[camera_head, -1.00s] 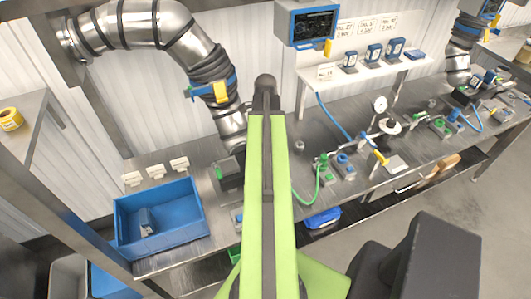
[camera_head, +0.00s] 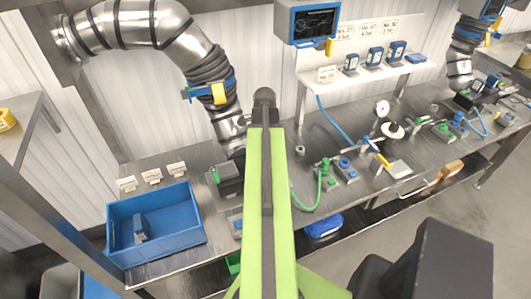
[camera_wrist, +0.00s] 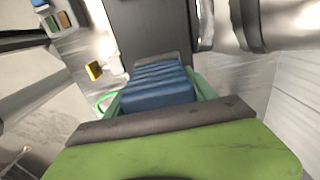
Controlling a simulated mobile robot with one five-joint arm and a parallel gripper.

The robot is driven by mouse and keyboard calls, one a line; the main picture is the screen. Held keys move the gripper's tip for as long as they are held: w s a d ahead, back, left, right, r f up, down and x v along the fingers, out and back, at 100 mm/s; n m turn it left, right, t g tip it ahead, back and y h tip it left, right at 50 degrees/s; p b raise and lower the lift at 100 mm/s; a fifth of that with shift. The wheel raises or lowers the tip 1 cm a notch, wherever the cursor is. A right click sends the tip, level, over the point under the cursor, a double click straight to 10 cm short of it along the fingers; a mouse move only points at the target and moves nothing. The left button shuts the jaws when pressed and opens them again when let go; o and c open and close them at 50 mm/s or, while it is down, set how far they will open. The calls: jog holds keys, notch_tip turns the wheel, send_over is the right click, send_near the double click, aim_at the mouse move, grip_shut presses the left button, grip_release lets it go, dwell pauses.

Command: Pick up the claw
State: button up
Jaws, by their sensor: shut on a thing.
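In the wrist view a blue ribbed block (camera_wrist: 155,90) lies between the green-sided fingers of my gripper (camera_wrist: 160,82), which is shut on it. I cannot tell whether this block is the claw. A dark grey box-like surface (camera_wrist: 148,35) is just beyond it. In the head view my green arm reaches towards the back of the steel bench, and my gripper is hidden behind it. A dark grey device (camera_head: 229,178) with a green part stands just left of the arm.
A blue bin (camera_head: 185,232) with a small blue-grey thing (camera_head: 141,227) inside stands at the bench's left end. Small white cards (camera_head: 152,176) lie behind it. A ribbed steel duct (camera_head: 150,25) hangs above. Valves, a gauge (camera_head: 382,108) and a green hose (camera_head: 308,207) crowd the bench right of the arm.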

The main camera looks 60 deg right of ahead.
grip_shut()
jog(key=shift+r, duration=0.15)
jog(key=shift+r+p, duration=0.3)
jog(key=shift+p, duration=0.15)
notch_tip(320, 180, up, 4)
jog(key=p, duration=0.3)
jog(key=shift+f+p, duration=0.15)
jog(key=shift+p, duration=0.2)
jog(key=s+d+r+p, duration=0.4)
jog(key=s+r+p, duration=0.2)
jog(key=s, duration=0.4)
jog(key=shift+s+d+r, duration=0.15)
jog(key=shift+s+d, duration=0.2)
